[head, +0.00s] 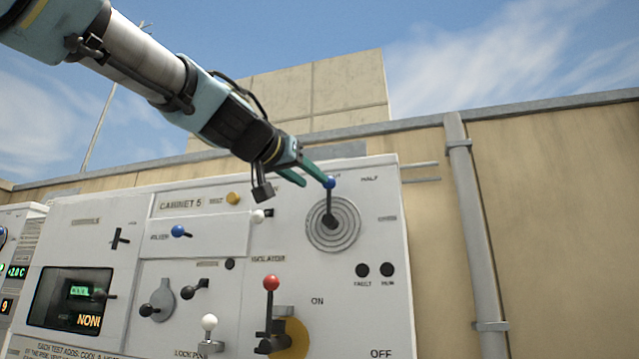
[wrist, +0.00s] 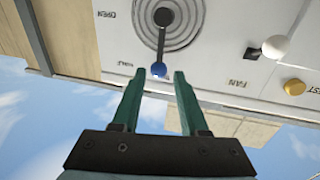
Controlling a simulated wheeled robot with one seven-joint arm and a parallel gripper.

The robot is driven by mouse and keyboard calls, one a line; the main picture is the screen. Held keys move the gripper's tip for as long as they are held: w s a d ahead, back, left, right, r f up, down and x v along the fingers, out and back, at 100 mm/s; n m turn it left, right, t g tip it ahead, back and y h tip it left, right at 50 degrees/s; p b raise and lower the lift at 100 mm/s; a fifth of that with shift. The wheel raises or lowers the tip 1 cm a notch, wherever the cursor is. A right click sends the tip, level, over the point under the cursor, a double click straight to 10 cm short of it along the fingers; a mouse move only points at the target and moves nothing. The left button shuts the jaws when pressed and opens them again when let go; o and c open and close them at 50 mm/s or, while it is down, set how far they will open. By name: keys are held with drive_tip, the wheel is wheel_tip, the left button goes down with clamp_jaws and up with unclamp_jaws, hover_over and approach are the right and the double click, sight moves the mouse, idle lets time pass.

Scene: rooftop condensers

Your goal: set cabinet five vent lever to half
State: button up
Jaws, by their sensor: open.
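The vent lever (head: 328,205) has a blue knob and stands on a grey ringed disc (head: 348,238) at the upper right of the cabinet 5 panel. It points straight up, its knob by a partly hidden label ending in "UT". The HALF label (head: 369,180) is up and to the right, and OPEN (head: 387,218) is at the right. My gripper (head: 317,183) is open, coming from the upper left. In the wrist view, the blue knob (wrist: 159,70) shows between the two green fingertips (wrist: 160,76).
A vertical pipe (head: 475,220) runs down the wall at right.

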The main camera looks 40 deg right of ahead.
sight(327, 189)
drive_tip(key=shift+p+x, duration=1.75)
drive_tip(key=shift+x, duration=2.65)
drive_tip(key=shift+w+f, duration=0.1)
clamp_jaws()
drive_tip(key=shift+w, duration=0.1)
